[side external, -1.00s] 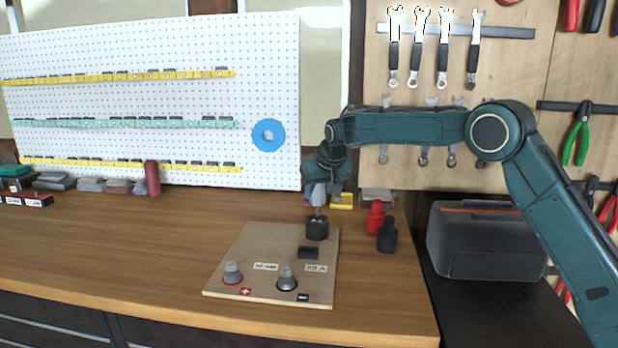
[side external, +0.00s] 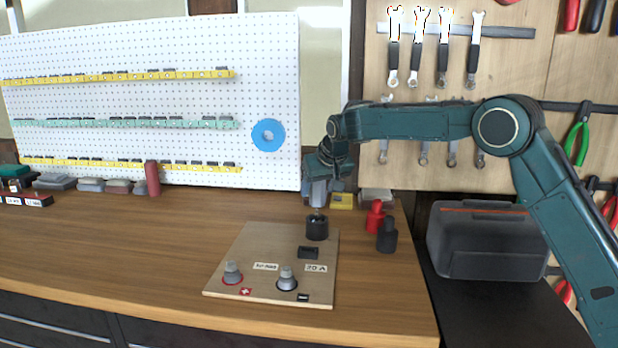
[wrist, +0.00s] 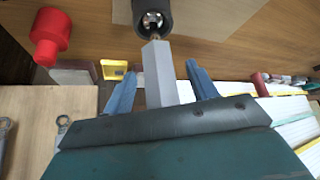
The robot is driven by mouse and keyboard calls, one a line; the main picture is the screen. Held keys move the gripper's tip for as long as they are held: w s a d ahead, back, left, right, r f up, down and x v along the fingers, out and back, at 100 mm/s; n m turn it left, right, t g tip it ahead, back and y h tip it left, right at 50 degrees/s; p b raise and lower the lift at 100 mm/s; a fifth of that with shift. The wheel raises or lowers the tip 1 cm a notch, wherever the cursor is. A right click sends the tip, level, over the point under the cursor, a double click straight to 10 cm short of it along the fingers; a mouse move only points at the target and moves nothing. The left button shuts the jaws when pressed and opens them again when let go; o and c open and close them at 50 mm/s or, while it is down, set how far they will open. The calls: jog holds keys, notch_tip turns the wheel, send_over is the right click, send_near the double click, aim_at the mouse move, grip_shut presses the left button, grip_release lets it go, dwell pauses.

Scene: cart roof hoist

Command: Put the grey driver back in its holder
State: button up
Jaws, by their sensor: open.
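The grey driver (wrist: 160,75) is a square grey handle with a short thin shaft. In the wrist view it lies between the two blue fingers of my gripper (wrist: 162,68), with a gap visible on each side. The shaft end is at the mouth of the black round holder (wrist: 153,18); how deep it sits is hard to tell. In the side view the holder (side external: 317,231) stands on the back of the wooden board, with the driver upright above it. My gripper (side external: 318,188) is open around the upper part of the driver.
The board (side external: 240,262) carries two grey-capped terminals (side external: 233,272) and a black block (side external: 308,253). A red piece (side external: 375,217) and a black piece (side external: 387,237) stand to its right. A yellow block (side external: 341,201) is behind.

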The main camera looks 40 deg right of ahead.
jog(key=v, duration=1.2)
jog(key=shift+r, duration=0.1)
jog(key=s+d+r+n+y, duration=0.1)
jog(key=s+r, duration=0.2)
jog(key=s, duration=1.8)
jog(key=s+f+n, duration=0.1)
jog(key=s+f, duration=0.4)
jog(key=s, duration=0.5)
jog(key=s+f+n, duration=0.1)
jog(key=s+f, duration=0.3)
jog(key=s, duration=0.6)
jog(key=shift+s+a+f+g+y, duration=0.35)
jog(key=shift+a+f+g+y, duration=0.05)
jog(key=shift+a, duration=0.05)
